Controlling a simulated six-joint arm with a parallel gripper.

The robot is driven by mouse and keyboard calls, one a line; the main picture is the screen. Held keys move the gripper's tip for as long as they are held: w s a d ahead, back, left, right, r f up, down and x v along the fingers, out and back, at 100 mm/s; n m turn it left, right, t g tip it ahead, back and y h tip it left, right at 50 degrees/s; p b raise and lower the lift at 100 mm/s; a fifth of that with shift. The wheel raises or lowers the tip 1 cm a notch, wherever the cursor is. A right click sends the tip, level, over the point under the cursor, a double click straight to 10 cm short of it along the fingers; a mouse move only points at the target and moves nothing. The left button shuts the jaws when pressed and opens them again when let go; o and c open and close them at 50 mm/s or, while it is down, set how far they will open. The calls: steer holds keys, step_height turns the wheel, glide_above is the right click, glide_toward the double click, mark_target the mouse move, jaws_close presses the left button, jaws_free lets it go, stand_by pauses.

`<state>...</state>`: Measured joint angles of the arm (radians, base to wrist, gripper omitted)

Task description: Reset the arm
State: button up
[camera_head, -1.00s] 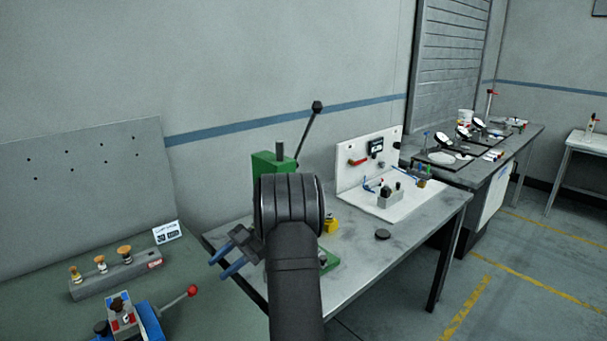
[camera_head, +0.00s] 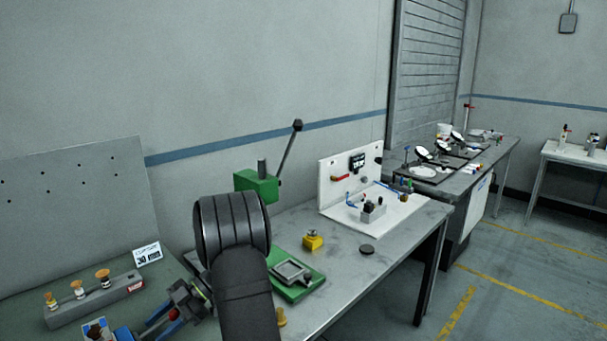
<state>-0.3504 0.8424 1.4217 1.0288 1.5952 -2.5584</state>
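My gripper (camera_head: 160,321) is at the lower left in the head view, beside my dark arm. The lever belongs to a blue fixture (camera_head: 124,333) at the bottom edge, partly cut off and partly hidden by the gripper. I see nothing held.
A grey block (camera_head: 95,302) with several stamps and a small sign (camera_head: 148,254) stand on the left bench. The green press (camera_head: 257,186), yellow block (camera_head: 313,239), black disc (camera_head: 367,250) and white panel station (camera_head: 340,180) stand on the middle table.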

steer(key=shift+w, duration=0.1)
steer(key=v, duration=1.7)
steer(key=x, duration=1.7)
steer(key=r+t+h, duration=0.2)
steer(key=shift+s+a+r+t+h, duration=0.1)
steer(key=shift+s+a+t+h, duration=0.1)
steer(key=shift+s+t+h, duration=0.15)
steer(key=r+t+h, duration=0.1)
steer(key=h, duration=0.1)
steer(key=s+a+r+t+h, duration=0.1)
steer(key=t, duration=0.1)
steer(key=shift+h, duration=0.35)
steer(key=shift+t, duration=0.35)
steer(key=shift+v, duration=3.05)
steer(key=shift+w+a, duration=0.1)
